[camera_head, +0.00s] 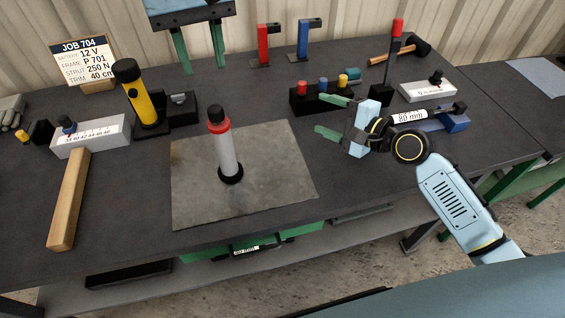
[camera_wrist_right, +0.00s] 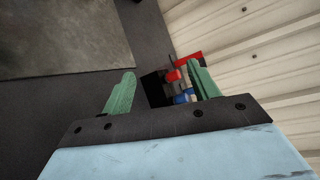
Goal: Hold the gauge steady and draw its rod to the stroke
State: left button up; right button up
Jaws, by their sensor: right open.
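An upright pale grey cylinder (camera_head: 225,150) with a red collar and black knob stands on the grey mat (camera_head: 285,180); it looks like the gauge. I see no bare rod between collar and knob. My left gripper (camera_head: 203,71) is open and empty above the back of the table, fingers down, apart from the cylinder. My right gripper (camera_head: 320,113) is open and empty, to the right of the cylinder, with its fingers pointing left. Its fingers also show apart in the right wrist view (camera_wrist_right: 162,70). A dark bar labelled 80 mm (camera_head: 408,116) lies by a blue support, partly hidden by my right wrist.
A yellow flashlight (camera_head: 139,100), a scale block (camera_head: 90,137) and a wooden bar (camera_head: 69,200) stand or lie at left. A black block with coloured pegs (camera_head: 318,103) stands behind my right gripper. A job card (camera_head: 84,62) is at back left. The mat is otherwise clear.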

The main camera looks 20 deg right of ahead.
aim_at(232, 151)
jog(key=s+a+m+y, duration=0.1)
jog(key=a, duration=0.1)
jog(key=s+a+f+m+y, duration=0.1)
jog(key=s+a+m, duration=0.1)
jog(key=a, duration=0.1)
jog(key=s+a+f+m+g, duration=0.1)
jog(key=s+a+m, duration=0.1)
jog(key=shift+s+a+f+y, duration=0.2)
jog(key=shift+a+y, duration=0.15)
jog(key=shift+y, duration=0.05)
jog(key=s+a+m+y, duration=0.1)
jog(key=s+a+m, duration=0.3)
jog(key=a+m, duration=0.1)
jog(key=shift+y, duration=0.4)
jog(key=shift+s+a+m, duration=0.2)
jog(key=shift+a+m, duration=0.1)
jog(key=shift+m, duration=0.2)
jog(key=shift+w+a, duration=0.1)
jog(key=shift+a, duration=0.15)
jog(key=x, duration=1.2)
jog(key=shift+w+a, duration=0.15)
jog(key=shift+a, duration=0.25)
